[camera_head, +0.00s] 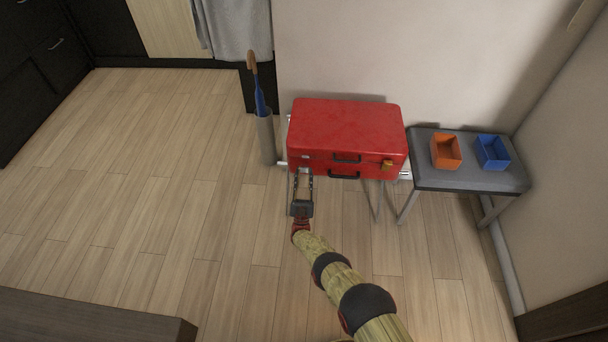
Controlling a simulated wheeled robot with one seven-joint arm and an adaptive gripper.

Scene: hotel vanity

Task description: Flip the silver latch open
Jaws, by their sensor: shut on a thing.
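A red suitcase (345,126) with black handles on its front face lies closed on a stand with thin metal legs. A small silver latch (305,157) is at the left of its front face, partly hidden by my fingers. A gold latch (387,165) is at the right of the same face. My gripper (305,173) reaches up from below to the left part of the front face, its fingers shut on the silver latch. The view is too small to tell the latch's exact position.
Right of the suitcase, a grey-topped bench (428,175) holds an orange box (446,151) and a blue box (492,152). An umbrella (258,90) stands in a grey holder (266,138) close to the left. The wooden floor (150,170) on the left is clear.

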